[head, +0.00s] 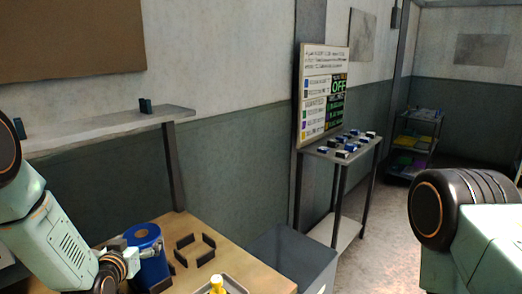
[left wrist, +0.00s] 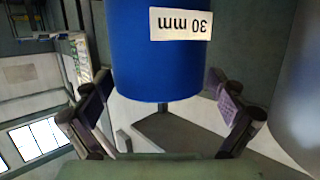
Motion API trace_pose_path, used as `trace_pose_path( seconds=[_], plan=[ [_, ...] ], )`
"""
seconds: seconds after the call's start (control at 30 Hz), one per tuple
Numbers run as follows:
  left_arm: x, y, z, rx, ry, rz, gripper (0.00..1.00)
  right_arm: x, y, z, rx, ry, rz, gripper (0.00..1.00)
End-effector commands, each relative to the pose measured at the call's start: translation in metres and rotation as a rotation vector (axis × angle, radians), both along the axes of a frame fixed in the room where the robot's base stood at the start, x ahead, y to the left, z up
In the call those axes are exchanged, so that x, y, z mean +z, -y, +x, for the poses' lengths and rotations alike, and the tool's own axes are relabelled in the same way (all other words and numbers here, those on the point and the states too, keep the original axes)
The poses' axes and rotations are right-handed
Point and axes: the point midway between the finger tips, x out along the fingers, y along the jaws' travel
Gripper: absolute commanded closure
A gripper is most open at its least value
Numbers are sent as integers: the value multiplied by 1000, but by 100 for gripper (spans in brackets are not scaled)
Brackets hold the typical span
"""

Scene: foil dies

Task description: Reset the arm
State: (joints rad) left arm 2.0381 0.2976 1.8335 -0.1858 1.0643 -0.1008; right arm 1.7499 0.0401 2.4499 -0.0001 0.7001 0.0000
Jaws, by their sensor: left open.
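My left gripper (head: 128,262) is at the left side of a blue cylinder (head: 148,258), above the wooden table (head: 225,252). In the left wrist view the blue cylinder (left wrist: 160,65) with a white "30 mm" label (left wrist: 181,24), upside down, appears between the two spread fingers of my left gripper (left wrist: 160,95). The fingers look open, with gaps beside the cylinder. My left arm comes in from the left edge of the head view. Part of my right arm (head: 465,220) shows at the right; its gripper is not in view.
Dark corner brackets (head: 207,241) stand on the table right of the cylinder. A tray (head: 232,285) with a yellow piece (head: 217,284) is at the front edge. A grey bin (head: 292,252) stands beside the table. A small stand (head: 327,152) holds several blocks below a sign (head: 322,90).

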Motion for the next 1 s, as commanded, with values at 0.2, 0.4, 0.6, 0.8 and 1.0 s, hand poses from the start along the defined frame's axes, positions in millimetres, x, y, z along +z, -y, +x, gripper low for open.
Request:
trace_pose_path(
  seconds=[0.2, 0.4, 0.6, 0.8, 1.0],
  plan=[
    [-7, -1, 20, 0, 0, 1, 4, 0, 0, 0, 0, 0, 0, 65],
    [-8, -1, 24, 1, -1, -1, 4, 0, 0, 0, 0, 0, 0, 65],
    [-8, -1, 24, 1, 0, -1, 4, 0, 0, 0, 0, 0, 0, 65],
    [-7, -2, 21, 1, 0, -1, 4, 0, 0, 0, 0, 0, 0, 65],
    [-1, -1, 1, 2, -1, -3, 4, 0, 0, 0, 0, 0, 0, 65]
  ],
)
